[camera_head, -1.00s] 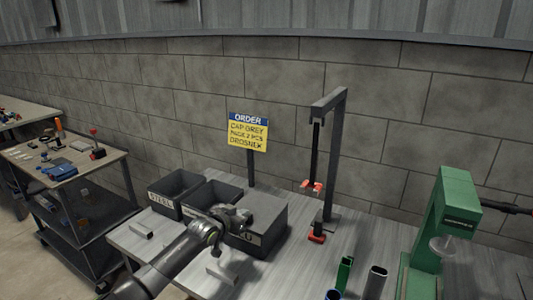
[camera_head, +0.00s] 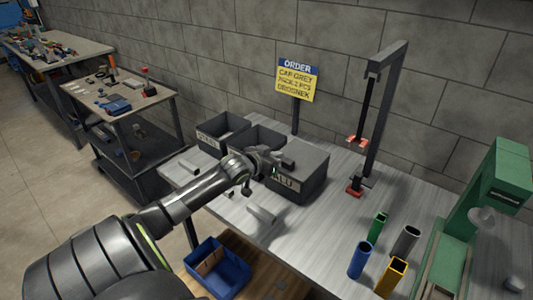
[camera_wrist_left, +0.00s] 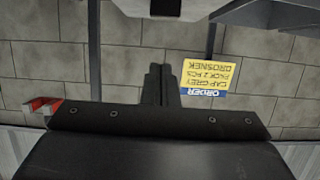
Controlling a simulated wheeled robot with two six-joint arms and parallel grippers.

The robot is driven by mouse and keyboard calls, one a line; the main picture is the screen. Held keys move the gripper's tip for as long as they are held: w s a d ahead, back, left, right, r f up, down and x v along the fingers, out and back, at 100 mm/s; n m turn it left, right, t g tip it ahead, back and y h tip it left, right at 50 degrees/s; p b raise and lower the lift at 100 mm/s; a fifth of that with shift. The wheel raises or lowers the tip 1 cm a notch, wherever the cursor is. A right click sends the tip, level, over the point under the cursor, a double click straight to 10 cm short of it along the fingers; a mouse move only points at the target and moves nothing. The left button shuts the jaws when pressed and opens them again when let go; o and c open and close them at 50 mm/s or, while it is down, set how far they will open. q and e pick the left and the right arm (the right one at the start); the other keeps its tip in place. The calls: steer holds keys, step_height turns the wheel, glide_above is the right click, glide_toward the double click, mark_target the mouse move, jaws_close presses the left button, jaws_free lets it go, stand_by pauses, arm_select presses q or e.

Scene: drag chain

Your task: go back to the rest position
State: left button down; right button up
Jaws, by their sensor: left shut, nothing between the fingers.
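My left arm comes in from the lower left in the head view. Its left gripper (camera_head: 284,163) is shut and empty, in front of the grey ALU bin (camera_head: 307,183) and partly hiding it. In the left wrist view the shut fingers (camera_wrist_left: 160,84) meet in the middle, with nothing between them. My right gripper is in neither view.
The STEEL bin (camera_head: 209,141) stands left of ALU, with another bin between. The order sign (camera_head: 297,82) stands behind. A press frame (camera_head: 377,118), several coloured tubes and a green machine (camera_head: 506,172) are to the right. A blue crate (camera_head: 232,277) is below.

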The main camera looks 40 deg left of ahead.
arm_select(q)
steer(key=v, duration=0.4)
steer(key=shift+s, duration=0.35)
steer(key=shift+f, duration=0.1)
